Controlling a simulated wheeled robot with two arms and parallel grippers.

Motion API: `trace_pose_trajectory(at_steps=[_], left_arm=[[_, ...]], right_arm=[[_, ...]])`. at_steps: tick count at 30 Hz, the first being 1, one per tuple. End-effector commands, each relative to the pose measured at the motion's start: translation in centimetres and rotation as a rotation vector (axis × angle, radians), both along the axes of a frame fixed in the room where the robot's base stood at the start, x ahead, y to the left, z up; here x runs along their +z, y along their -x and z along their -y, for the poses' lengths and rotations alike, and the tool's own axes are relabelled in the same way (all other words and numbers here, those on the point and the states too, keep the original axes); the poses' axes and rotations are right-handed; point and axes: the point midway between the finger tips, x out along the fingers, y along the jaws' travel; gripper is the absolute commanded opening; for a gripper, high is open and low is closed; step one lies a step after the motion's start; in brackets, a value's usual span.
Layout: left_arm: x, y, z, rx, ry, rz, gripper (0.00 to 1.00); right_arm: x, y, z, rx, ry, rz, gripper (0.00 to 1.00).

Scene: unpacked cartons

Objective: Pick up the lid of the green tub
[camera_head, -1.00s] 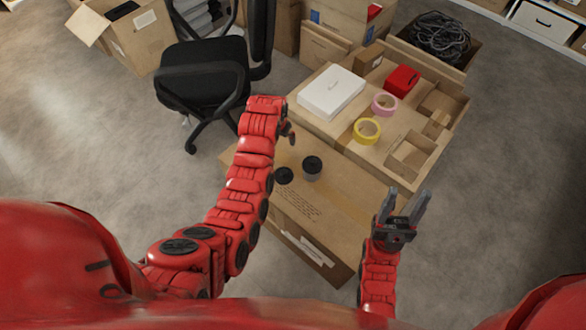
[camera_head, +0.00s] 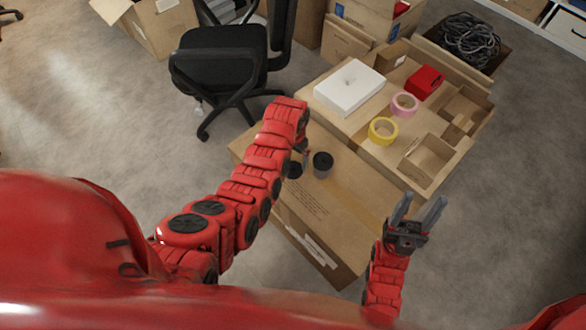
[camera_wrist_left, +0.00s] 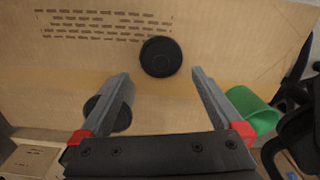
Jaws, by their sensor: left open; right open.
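A round black lid (camera_wrist_left: 160,57) lies flat on the closed cardboard box; in the head view its edge (camera_head: 294,168) is partly hidden by my left arm. The green tub (camera_wrist_left: 252,108) shows in the left wrist view beside the right-hand finger, partly covered by it; my arm hides it in the head view. My left gripper (camera_wrist_left: 160,74) is open and empty above the box, with the lid between and just beyond its fingertips in the picture. My right gripper (camera_head: 424,200) is open and empty, right of the box.
A dark canister (camera_head: 322,164) stands beside the lid, partly behind the left-hand finger in the wrist view. Behind the cardboard box (camera_head: 340,200) are a white box (camera_head: 349,86), yellow tape (camera_head: 383,131), pink tape (camera_head: 404,105) and a red box (camera_head: 426,81). A black chair (camera_head: 220,60) stands behind my left arm.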

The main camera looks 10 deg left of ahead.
Motion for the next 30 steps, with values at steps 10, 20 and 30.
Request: trace_pose_trajectory(at_steps=[10, 20, 30], left_arm=[[-2.6, 0.2, -0.2, -0.001, 0.0, -0.003, 1.0], [-5.6, 0.2, -0.3, 0.0, 0.0, -0.001, 1.0], [-5.7, 0.2, -0.3, 0.0, 0.0, -0.001, 0.93]], right_arm=[[-0.2, 0.0, 0.0, 0.0, 0.0, 0.0, 0.56], [-0.7, 0.0, 0.0, 0.0, 0.0, 0.0, 0.56], [-0.7, 0.0, 0.0, 0.0, 0.0, 0.0, 0.56]])
